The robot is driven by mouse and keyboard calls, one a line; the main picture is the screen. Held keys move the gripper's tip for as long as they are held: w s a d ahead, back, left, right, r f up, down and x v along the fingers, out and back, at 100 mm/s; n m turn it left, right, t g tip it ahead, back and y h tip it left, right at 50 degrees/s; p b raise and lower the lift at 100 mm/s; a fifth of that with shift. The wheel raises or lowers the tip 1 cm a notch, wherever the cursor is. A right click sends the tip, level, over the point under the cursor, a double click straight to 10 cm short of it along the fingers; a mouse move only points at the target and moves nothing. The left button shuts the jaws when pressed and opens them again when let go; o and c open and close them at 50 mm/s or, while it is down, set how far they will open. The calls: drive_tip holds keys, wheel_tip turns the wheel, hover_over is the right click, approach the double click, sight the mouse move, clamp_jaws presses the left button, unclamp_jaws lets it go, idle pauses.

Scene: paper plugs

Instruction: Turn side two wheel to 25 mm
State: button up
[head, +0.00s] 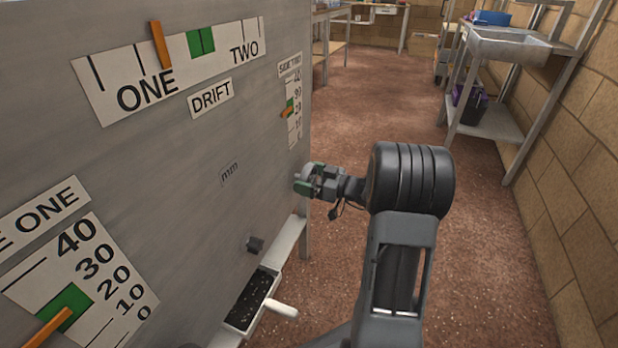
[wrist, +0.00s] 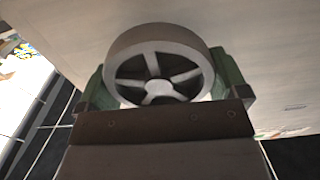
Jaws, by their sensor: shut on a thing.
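The side two wheel (wrist: 158,88) is a grey spoked handwheel on the grey panel. It fills the middle of the wrist view. My gripper (head: 309,180) is shut on it, with green finger pads on either side of the rim; in the head view the gripper mostly hides the wheel. The side two scale (head: 294,101) is a white strip on the panel's right edge, above my gripper. Its orange pointer (head: 286,113) sits at about the lower edge of the green band (head: 290,104); the small figures are hard to read exactly.
The drift scale (head: 170,66) has its orange pointer left of its green band. The side one scale (head: 85,275) is at lower left. Open floor (head: 400,110) lies to the right, with a sink bench (head: 508,48) beyond.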

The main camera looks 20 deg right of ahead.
idle(0.4)
drive_tip(key=o, duration=0.6)
drive_tip(key=shift+d, duration=0.1)
drive_tip(key=p+v, duration=0.3)
drive_tip(key=v, duration=1)
drive_tip(key=shift+s+d, duration=0.2)
drive_tip(key=shift+s, duration=0.1)
